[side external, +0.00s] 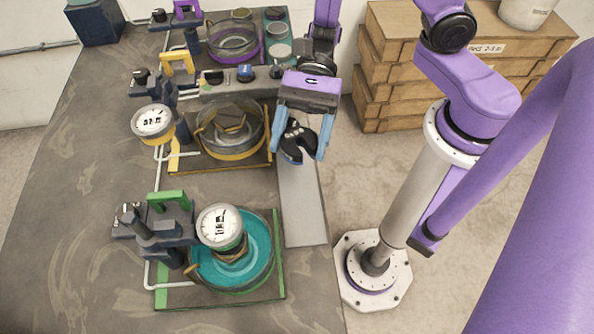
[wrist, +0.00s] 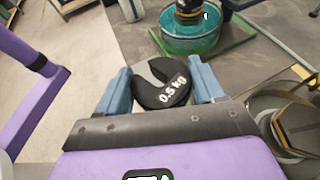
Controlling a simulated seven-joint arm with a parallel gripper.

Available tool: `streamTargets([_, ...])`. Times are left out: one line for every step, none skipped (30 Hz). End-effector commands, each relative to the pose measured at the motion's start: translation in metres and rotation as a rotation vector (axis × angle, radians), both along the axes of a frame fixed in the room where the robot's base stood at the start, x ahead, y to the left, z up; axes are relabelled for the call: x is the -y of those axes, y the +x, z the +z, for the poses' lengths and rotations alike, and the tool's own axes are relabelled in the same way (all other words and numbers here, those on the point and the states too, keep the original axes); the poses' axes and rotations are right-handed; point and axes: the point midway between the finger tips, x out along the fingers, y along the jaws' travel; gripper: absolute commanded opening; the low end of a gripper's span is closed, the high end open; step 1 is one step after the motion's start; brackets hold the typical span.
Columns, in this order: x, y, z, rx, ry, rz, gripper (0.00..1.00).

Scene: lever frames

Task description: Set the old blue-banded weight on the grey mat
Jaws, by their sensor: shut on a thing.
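My gripper (side external: 300,146) is shut on a dark slotted weight (side external: 297,137), one blue finger on each side. In the wrist view my gripper (wrist: 160,84) holds the same weight (wrist: 150,94), marked "0.5 kg" in white, with its slot facing away. A bluish edge shows on it in the side view; I cannot tell if this is a full band. The weight appears raised over the upper part of the long grey mat (side external: 304,208), whose lower part is bare.
To the left stand a yellow-trimmed glass basin (side external: 232,151), a teal-filled basin (side external: 258,248) with a gauge (side external: 220,226) over it, and a purple-trimmed basin (side external: 233,43). Wooden boxes (side external: 390,88) stand behind at right. The table's right edge runs beside the mat.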

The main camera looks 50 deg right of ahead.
Motion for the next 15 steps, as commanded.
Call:
streamTargets([-0.001,0.002,0.0,-0.002,0.001,-0.013,0.15])
streamTargets([-0.002,0.003,-0.002,-0.002,0.001,-0.018,0.15])
streamTargets([-0.002,0.003,-0.004,-0.003,0.001,-0.023,0.15])
streamTargets([-0.002,0.004,-0.006,-0.004,-0.001,-0.025,0.15])
streamTargets([-0.002,0.004,-0.009,-0.005,-0.001,-0.027,0.15])
streamTargets([-0.002,0.004,-0.013,-0.006,-0.002,-0.026,0.15])
streamTargets([-0.002,0.004,-0.017,-0.006,-0.002,-0.026,0.15])
streamTargets([-0.002,0.004,-0.02,-0.006,-0.003,-0.026,0.15])
streamTargets([-0.002,0.004,-0.024,-0.006,-0.003,-0.026,0.15])
streamTargets([-0.002,0.004,-0.027,-0.005,-0.002,-0.027,0.15])
streamTargets([-0.002,0.004,-0.03,-0.005,-0.001,-0.027,0.15])
streamTargets([-0.002,0.004,-0.033,-0.005,-0.001,-0.026,0.15])
streamTargets([-0.002,0.004,-0.035,-0.005,0.0,-0.027,0.15])
streamTargets([-0.002,0.004,-0.037,-0.002,0.0,-0.026,0.15])
streamTargets([-0.002,0.004,-0.038,-0.003,0.001,-0.025,0.15])
